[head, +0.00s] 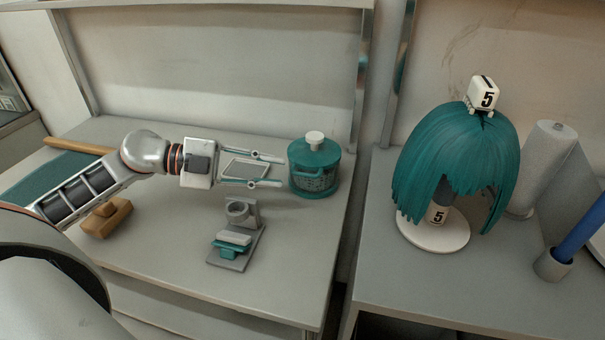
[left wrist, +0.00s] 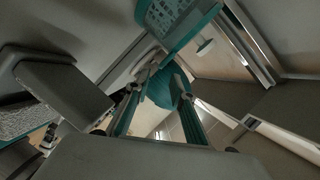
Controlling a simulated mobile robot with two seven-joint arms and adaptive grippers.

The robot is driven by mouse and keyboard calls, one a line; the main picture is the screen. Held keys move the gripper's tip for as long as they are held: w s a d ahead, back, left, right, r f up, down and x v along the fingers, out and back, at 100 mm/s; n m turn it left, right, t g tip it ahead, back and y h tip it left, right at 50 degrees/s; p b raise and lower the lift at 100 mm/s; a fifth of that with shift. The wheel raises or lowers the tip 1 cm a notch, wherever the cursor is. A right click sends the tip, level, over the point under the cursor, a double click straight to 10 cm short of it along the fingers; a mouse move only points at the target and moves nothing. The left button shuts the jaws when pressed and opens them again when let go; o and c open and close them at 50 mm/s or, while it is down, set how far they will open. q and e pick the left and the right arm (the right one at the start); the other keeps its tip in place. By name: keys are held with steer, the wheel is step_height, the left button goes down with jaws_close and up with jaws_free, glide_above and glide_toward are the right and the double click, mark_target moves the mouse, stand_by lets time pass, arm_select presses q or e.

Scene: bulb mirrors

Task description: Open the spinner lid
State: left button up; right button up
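The spinner (head: 312,181) is a clear container with a teal base, a teal lid (head: 314,153) and a white knob (head: 315,138) on top. It stands upright at the right end of the left table, and its lid sits on it. My left gripper (head: 284,171) is open and empty, pointing right, with its fingertips just left of the spinner. I cannot tell whether they touch it. In the left wrist view part of the spinner (left wrist: 181,22) shows at the top edge, beyond the fingers. My right gripper is not in view.
A grey stand (head: 238,243) with a ring and a teal piece is in front of my left gripper. A wooden block (head: 107,218) lies at left. On the right table are a teal wig (head: 455,160) on a stand, a paper roll (head: 545,165) and a blue stick in a cup.

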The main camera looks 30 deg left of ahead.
mark_target(301, 175)
arm_select(q)
steer(key=shift+x, duration=3.2)
steer(key=shift+f, duration=0.1)
steer(key=shift+c, duration=0.3)
jaws_close()
